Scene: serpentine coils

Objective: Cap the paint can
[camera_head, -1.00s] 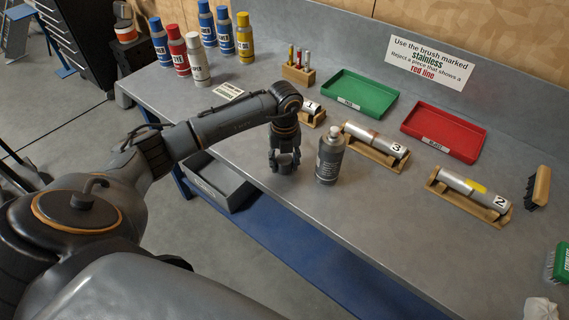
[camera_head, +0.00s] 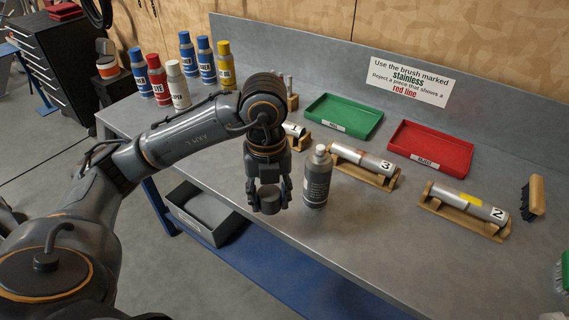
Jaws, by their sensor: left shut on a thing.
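The paint can (camera_head: 317,180) is a grey spray can standing upright and uncapped on the bench, with a pale nozzle on top. My left gripper (camera_head: 269,197) points down just left of the can, near the bench's front edge. It is shut on a dark grey cap (camera_head: 270,198), which hangs between its fingers. The cap and can look apart. My left forearm crosses the bench from the left and hides part of the marker rack and the cradle of piece 1. My right gripper is not in view.
Metal pieces 3 (camera_head: 362,159) and 2 (camera_head: 467,203) lie on wooden cradles right of the can. A green tray (camera_head: 344,129) and a red tray (camera_head: 431,166) sit behind. Several coloured cans, one red (camera_head: 158,82), stand back left. A grey bin (camera_head: 205,215) is below the bench.

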